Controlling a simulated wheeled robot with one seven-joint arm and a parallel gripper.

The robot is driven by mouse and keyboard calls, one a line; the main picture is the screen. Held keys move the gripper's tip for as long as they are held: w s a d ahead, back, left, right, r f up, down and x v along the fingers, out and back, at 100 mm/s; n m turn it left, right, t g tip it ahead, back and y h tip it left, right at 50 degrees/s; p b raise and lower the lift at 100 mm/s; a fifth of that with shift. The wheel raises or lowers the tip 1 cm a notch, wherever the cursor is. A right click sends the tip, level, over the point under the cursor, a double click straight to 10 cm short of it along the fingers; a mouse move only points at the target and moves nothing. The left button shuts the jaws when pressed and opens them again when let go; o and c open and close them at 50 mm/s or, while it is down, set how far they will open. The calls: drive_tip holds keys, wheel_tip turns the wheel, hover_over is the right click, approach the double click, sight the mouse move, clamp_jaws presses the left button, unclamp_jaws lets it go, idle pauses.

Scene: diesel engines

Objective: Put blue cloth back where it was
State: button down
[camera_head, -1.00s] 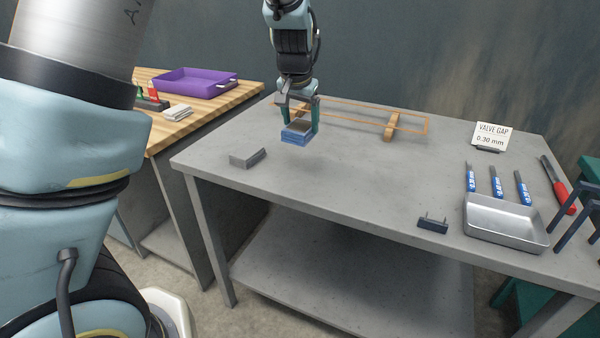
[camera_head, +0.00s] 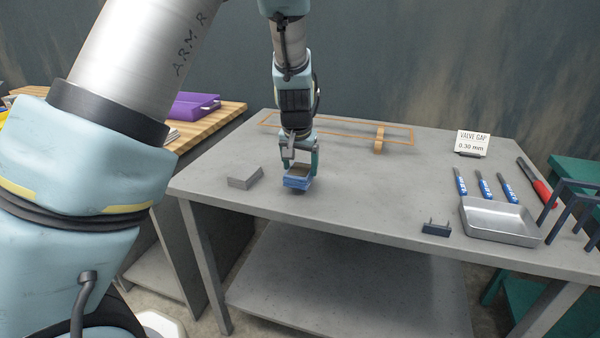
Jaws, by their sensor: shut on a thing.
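The blue cloth (camera_head: 298,183) is a small folded stack, blue at its lower edge, near the front left of the grey metal table. My gripper (camera_head: 300,170) points down and is shut on it. The cloth looks just above the tabletop or touching it; I cannot tell which. The gripper's fingers hide part of its top and sides.
A grey block (camera_head: 244,178) lies just left of the cloth. Behind is an orange outline (camera_head: 340,122) with a wooden piece (camera_head: 379,140) at its edge. A metal tray (camera_head: 500,222), a dark clip-like part (camera_head: 436,229) and blue-handled tools (camera_head: 484,186) lie right. The table's middle is clear.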

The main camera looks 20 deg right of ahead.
drive_tip(key=shift+f, duration=1.25)
drive_tip(key=shift+f, duration=0.15)
unclamp_jaws()
drive_tip(key=shift+r, duration=0.45)
drive_tip(key=v, duration=1.2)
drive_tip(key=a+f+n+g+y, duration=0.1)
drive_tip(key=a+n, duration=0.1)
drive_tip(key=a, duration=0.8)
drive_tip(key=a+f+n, duration=0.2)
drive_tip(key=a, duration=0.8)
drive_tip(key=s+a+f+n+g+y, duration=0.1)
drive_tip(key=s+a+n, duration=0.2)
drive_tip(key=a, duration=1.1)
drive_tip(key=s, duration=0.3)
drive_tip(key=shift+s+n, duration=0.3)
drive_tip(key=shift+s, duration=0.05)
